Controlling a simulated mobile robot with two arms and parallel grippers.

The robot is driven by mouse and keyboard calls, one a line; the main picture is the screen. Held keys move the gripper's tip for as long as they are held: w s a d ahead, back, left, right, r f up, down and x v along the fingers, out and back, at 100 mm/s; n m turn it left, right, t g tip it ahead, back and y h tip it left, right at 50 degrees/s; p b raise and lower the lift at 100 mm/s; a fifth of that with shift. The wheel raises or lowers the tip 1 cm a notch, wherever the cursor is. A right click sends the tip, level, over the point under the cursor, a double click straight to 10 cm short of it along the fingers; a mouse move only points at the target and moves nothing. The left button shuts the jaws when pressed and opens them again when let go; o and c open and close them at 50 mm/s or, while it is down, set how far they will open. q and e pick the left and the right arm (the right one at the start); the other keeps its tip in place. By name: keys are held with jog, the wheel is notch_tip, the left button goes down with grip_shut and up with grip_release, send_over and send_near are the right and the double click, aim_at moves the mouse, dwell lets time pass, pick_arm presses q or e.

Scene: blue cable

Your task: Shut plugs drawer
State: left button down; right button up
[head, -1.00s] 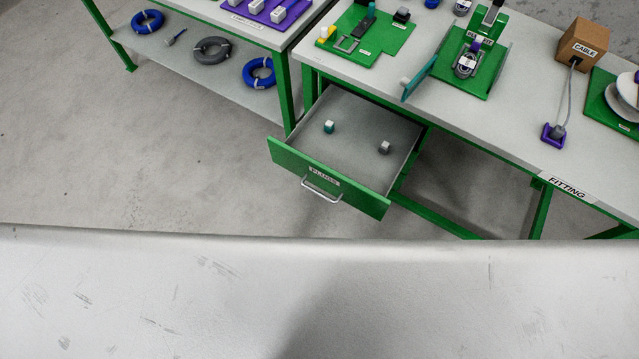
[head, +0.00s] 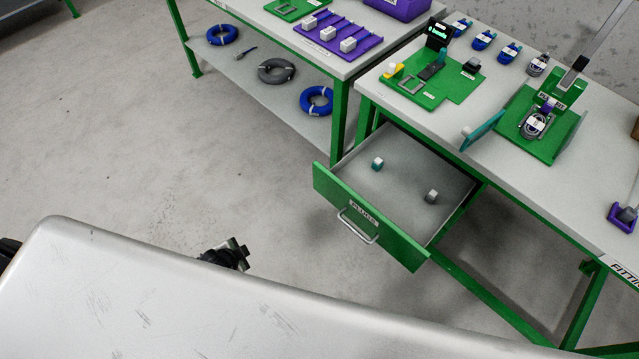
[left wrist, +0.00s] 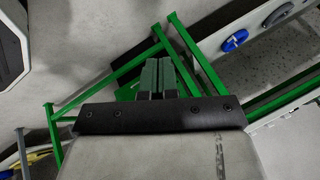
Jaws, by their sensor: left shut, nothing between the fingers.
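The plugs drawer (head: 372,215) is pulled out under the fitting table in the head view. It has a green front, a "PLUGS" label and a metal bar handle (head: 358,226). A teal-and-white plug (head: 378,163) and a grey plug (head: 431,196) lie inside, apart. My left gripper (head: 236,252) shows partly as a dark shape beyond my body's edge, left of the drawer front and apart from it. In the left wrist view its fingers (left wrist: 157,80) are together and hold nothing. My right gripper is not in view.
The fitting table (head: 490,190) carries green fixtures, including a stand (head: 545,135), and several blue cable pieces. A second table (head: 285,35) at the back has cable coils on its lower shelf (head: 255,80). The floor (head: 120,130) left of the drawer is clear.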

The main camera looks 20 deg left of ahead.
pick_arm(q)
jog(key=w+r+m+t+h+b, duration=0.1)
jog(key=w+r+m+t+b, duration=0.1)
jog(key=w+r+m, duration=0.4)
jog(key=w+d+r+m+t+h+b, duration=0.2)
jog(key=w+d+r+m+h+b, duration=0.15)
jog(key=w+r, duration=0.3)
jog(key=m+h+b, duration=0.1)
jog(key=m, duration=0.4)
send_near(318, 169)
jog(key=x, duration=0.6)
jog(key=shift+w+a+f+b, duration=0.1)
jog(key=shift+a+f+b, duration=0.05)
jog(key=shift+f+b, duration=0.2)
jog(key=shift+w+d, duration=0.25)
jog(key=shift+w, duration=0.15)
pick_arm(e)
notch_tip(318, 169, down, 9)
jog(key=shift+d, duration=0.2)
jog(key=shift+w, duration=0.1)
